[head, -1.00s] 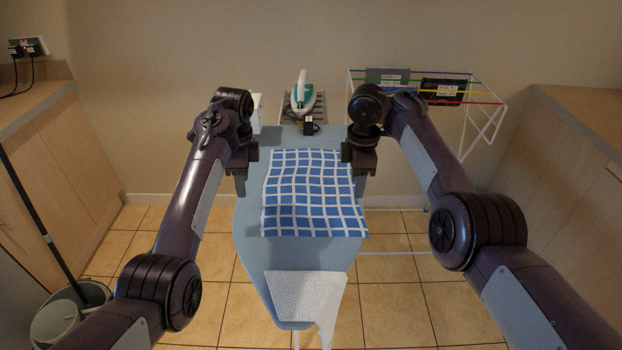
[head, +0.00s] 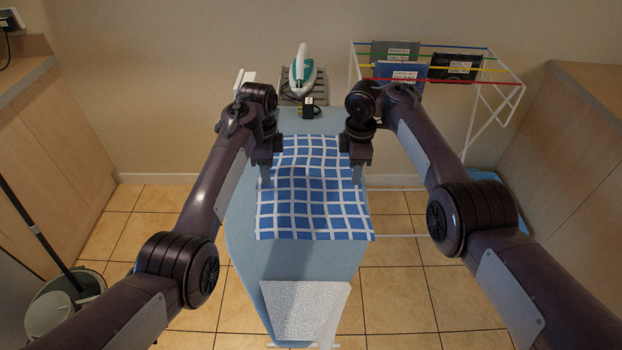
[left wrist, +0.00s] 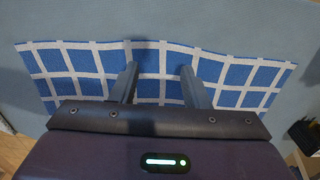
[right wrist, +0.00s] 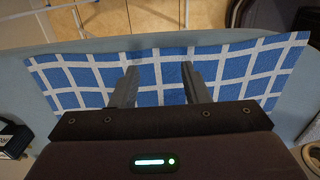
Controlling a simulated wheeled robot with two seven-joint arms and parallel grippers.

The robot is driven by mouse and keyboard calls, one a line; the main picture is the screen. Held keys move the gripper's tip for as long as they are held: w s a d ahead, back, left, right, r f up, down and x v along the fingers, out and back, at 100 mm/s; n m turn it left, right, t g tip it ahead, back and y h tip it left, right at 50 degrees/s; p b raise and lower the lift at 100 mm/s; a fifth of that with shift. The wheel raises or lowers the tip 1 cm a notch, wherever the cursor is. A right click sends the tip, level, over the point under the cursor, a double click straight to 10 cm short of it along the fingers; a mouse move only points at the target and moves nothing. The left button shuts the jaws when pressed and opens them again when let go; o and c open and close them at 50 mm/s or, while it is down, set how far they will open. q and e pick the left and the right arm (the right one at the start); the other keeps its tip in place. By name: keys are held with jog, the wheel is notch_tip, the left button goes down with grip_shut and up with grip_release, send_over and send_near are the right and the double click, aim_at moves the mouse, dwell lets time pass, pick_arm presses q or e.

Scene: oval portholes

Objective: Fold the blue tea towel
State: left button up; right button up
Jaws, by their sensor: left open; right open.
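The blue tea towel (head: 312,205) with a white grid lies spread on the ironing board (head: 255,262), slightly rumpled near its far half. My left gripper (head: 267,182) is open at the towel's left edge, with its fingers over the cloth. In the left wrist view the towel (left wrist: 85,72) lies under and beyond the two parted fingers (left wrist: 158,80). My right gripper (head: 357,178) is open at the towel's right edge. In the right wrist view its parted fingers (right wrist: 160,80) point down onto the towel (right wrist: 235,72). I cannot tell whether the fingers touch the cloth.
A white and teal iron (head: 302,75) stands on a rest at the board's far end, with a small black box (head: 308,108) before it. Counters flank both sides.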

pick_arm(q)
jog(key=shift+s+f, duration=0.1)
jog(key=shift+f, duration=0.45)
pick_arm(e)
jog(key=shift+f, duration=0.55)
pick_arm(q)
jog(key=shift+f, duration=0.1)
pick_arm(e)
jog(key=shift+f, duration=0.1)
pick_arm(q)
jog(key=shift+f, duration=0.2)
pick_arm(e)
jog(key=shift+f, duration=0.2)
pick_arm(q)
jog(key=shift+r, duration=0.15)
jog(key=shift+c, duration=0.5)
pick_arm(e)
jog(key=shift+r, duration=0.15)
jog(key=shift+c, duration=0.5)
pick_arm(q)
grip_shut()
pick_arm(e)
grip_shut()
pick_arm(q)
jog(key=shift+r, duration=0.1)
pick_arm(e)
jog(key=shift+r, duration=0.15)
